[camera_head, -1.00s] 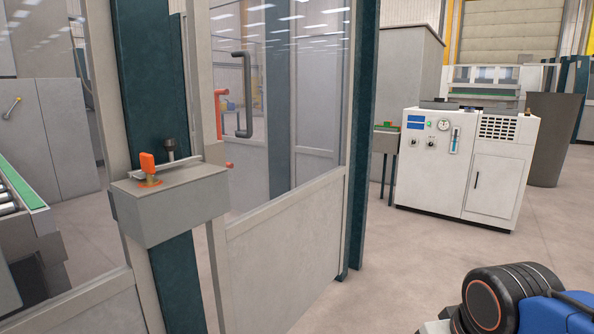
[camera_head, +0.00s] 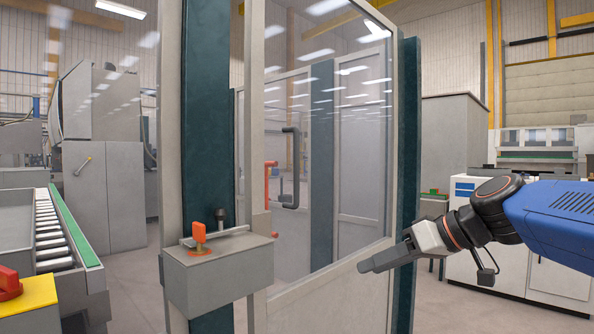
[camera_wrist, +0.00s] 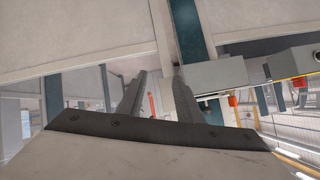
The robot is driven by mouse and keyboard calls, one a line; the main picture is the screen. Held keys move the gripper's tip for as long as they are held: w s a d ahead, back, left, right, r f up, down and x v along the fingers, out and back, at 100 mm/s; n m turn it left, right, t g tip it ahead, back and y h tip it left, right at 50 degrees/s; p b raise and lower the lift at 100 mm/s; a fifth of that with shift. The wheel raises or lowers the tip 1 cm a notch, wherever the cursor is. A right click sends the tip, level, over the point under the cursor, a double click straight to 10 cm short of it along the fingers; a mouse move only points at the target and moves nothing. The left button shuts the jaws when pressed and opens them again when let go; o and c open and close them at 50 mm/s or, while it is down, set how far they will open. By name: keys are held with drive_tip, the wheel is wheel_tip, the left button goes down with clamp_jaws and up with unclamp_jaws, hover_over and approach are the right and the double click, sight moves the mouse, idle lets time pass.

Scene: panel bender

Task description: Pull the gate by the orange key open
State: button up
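The orange key (camera_head: 199,235) stands on a grey box (camera_head: 218,281) on a teal post. It also shows in the wrist view (camera_wrist: 232,101), hanging below the box in that turned picture. The gate (camera_head: 322,296), a grey-framed panel with glass above and a solid lower part, is right of the box. A red upright bar (camera_head: 268,185) shows at its left edge; I cannot tell which side it is on. My gripper (camera_head: 372,264) is in front of the gate, right of the key and apart from it. In the wrist view, its fingers (camera_wrist: 157,98) are apart and hold nothing.
A roller conveyor (camera_head: 52,234) with a green edge lies at left. A red knob on a yellow box (camera_head: 25,300) is at the lower left corner. A white cabinet (camera_head: 520,270) stands behind my arm at right. Bare floor shows at left of the post.

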drive_tip(key=w+a+r+n+t+y, duration=0.1)
drive_tip(key=w+a+r+n+y, duration=0.15)
drive_tip(key=w+r, duration=0.6)
drive_tip(key=w+a+r+n+t+y, duration=0.1)
drive_tip(key=w+r+n+y, duration=0.4)
drive_tip(key=r, duration=0.7)
drive_tip(key=w+a+m, duration=0.1)
drive_tip(key=w+a, duration=0.3)
drive_tip(key=a, duration=0.3)
drive_tip(key=w+a+m+h, duration=0.1)
drive_tip(key=w+a, duration=0.3)
drive_tip(key=a, duration=0.3)
drive_tip(key=shift+w+a, duration=0.3)
drive_tip(key=shift+w, duration=0.1)
drive_tip(key=shift+r, duration=0.1)
clamp_jaws()
